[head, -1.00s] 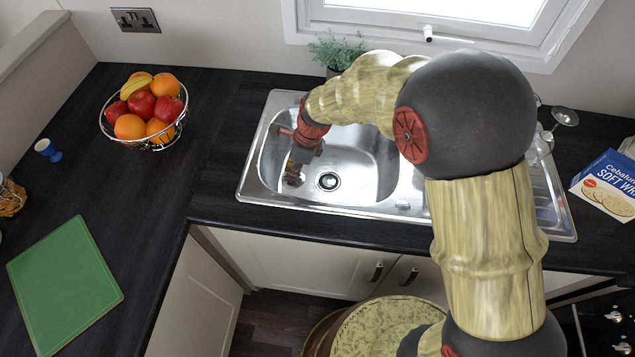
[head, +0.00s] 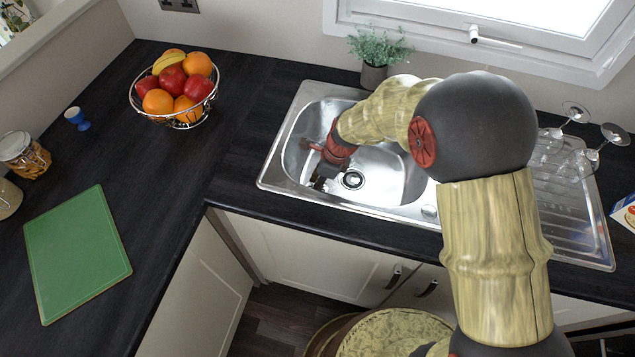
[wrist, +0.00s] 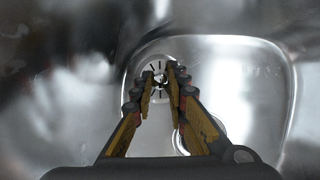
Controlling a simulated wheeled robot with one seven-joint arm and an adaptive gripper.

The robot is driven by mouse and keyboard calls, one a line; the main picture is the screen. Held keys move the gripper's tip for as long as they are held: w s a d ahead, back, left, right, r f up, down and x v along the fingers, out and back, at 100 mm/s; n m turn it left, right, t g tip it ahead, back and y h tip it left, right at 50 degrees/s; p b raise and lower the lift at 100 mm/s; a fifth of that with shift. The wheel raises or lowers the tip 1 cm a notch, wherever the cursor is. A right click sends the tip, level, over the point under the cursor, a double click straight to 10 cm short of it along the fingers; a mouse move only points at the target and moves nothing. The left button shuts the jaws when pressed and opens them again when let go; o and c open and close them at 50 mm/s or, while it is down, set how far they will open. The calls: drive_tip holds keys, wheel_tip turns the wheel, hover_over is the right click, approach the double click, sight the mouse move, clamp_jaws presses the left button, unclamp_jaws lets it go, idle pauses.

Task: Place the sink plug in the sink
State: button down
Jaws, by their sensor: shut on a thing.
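The sink (head: 300,115) is a steel basin with a round drain (head: 352,180) in its floor. My gripper (head: 320,180) is down inside the bowl, left of the drain in the head view. The wrist view shows its two yellow and black fingers closing together (wrist: 163,82). Between the fingertips is a small round silver piece with dark radial slits, which looks like the sink plug (wrist: 158,68). A round rim, likely the drain (wrist: 183,142), is partly behind the right finger. I cannot tell how high the plug is above the sink floor.
Upturned glasses (head: 575,160) stand on the drainer at right. A potted plant (head: 375,72) is behind the sink. A fruit basket (head: 178,95), a blue egg cup (head: 77,118) and a green board (head: 76,252) are on the left counter. The bowl around my gripper looks clear.

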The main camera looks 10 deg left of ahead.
drive_tip(key=shift+f, duration=0.15)
drive_tip(key=c, duration=1.8)
unclamp_jaws()
drive_tip(key=shift+o, duration=0.2)
drive_tip(key=s+d+r+n+t+p, duration=0.15)
drive_tip(key=d+r, duration=0.25)
drive_tip(key=r, duration=0.6)
drive_tip(key=d+r+n+g+p, duration=0.1)
drive_tip(key=d+r+n+p, duration=0.2)
drive_tip(key=r, duration=0.7)
drive_tip(key=s+d+r+n+t+h, duration=0.1)
drive_tip(key=s+d+r+n+t, duration=0.1)
drive_tip(key=s+d+r+n, duration=0.5)
drive_tip(key=s+d+r+n+t+h, duration=0.2)
drive_tip(key=s+d+r+n, duration=0.6)
drive_tip(key=s+d, duration=0.4)
drive_tip(key=shift+s+d, duration=0.15)
drive_tip(key=shift+s, duration=0.35)
